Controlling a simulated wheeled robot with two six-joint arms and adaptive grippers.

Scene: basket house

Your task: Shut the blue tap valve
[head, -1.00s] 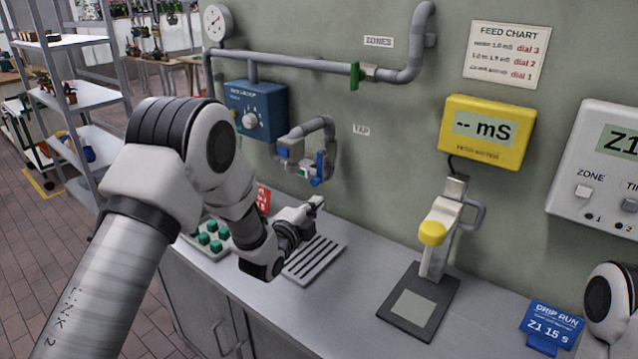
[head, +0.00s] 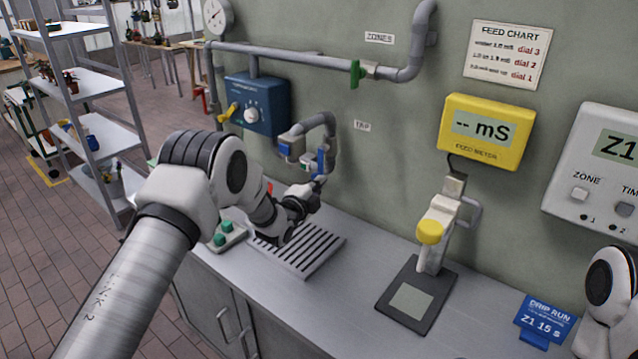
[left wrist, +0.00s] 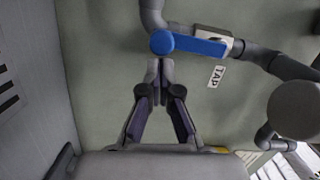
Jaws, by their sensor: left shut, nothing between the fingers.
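My left gripper (head: 319,182) is shut and empty, just below the handle. In the left wrist view its closed fingertips (left wrist: 160,68) point at the handle's rounded end; I cannot tell if they touch it. My right gripper is out of view.
A slotted drain tray (head: 305,255) lies on the counter under the tap. A blue dial box (head: 257,104) hangs to the left. The yellow feed meter (head: 484,132) and its probe stand (head: 440,228) are to the right. Counter between tray and stand is clear.

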